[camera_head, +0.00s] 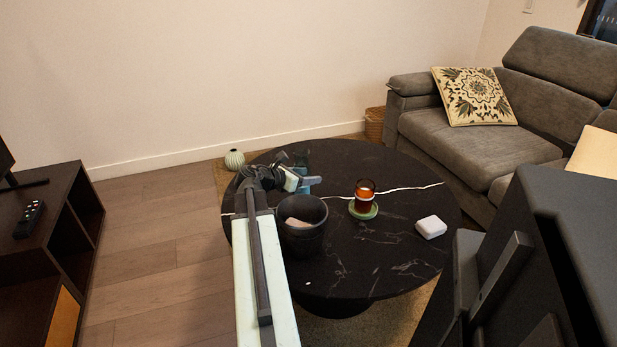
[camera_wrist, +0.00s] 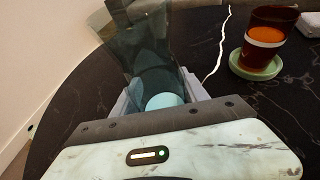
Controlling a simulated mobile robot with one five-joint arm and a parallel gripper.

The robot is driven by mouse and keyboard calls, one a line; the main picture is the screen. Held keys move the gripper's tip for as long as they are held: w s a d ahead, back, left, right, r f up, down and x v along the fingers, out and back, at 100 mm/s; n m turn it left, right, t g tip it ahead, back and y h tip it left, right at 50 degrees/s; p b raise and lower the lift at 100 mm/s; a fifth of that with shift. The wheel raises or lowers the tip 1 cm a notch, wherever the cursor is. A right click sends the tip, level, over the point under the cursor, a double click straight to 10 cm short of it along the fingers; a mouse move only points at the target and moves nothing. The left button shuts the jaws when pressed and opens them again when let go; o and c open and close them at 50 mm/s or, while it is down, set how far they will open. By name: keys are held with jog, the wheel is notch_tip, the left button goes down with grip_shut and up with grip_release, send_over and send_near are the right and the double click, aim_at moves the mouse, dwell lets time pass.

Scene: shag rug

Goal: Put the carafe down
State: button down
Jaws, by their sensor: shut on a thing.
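The carafe (camera_wrist: 148,62) is a bluish, see-through vessel between my gripper's jaws in the wrist view. In the head view the carafe (camera_head: 301,163) shows as a small teal shape at the far side of the table. My gripper (camera_head: 300,182) is shut on it. The round black marble table (camera_head: 375,265) lies below. I cannot tell whether the carafe's base touches the tabletop.
An amber glass (camera_head: 364,192) stands on a green coaster (camera_head: 363,211) right of my gripper. A dark pot (camera_head: 302,240) stands beside my arm. A small white box (camera_head: 431,227) lies at the table's right. The front-middle tabletop is clear. A grey sofa (camera_head: 455,150) stands behind right.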

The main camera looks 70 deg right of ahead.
jog(key=c, duration=0.6)
grip_release()
jog(key=shift+f, duration=0.1)
jog(key=shift+r, duration=0.25)
jog(key=p+v, duration=0.5)
jog(key=v, duration=0.7)
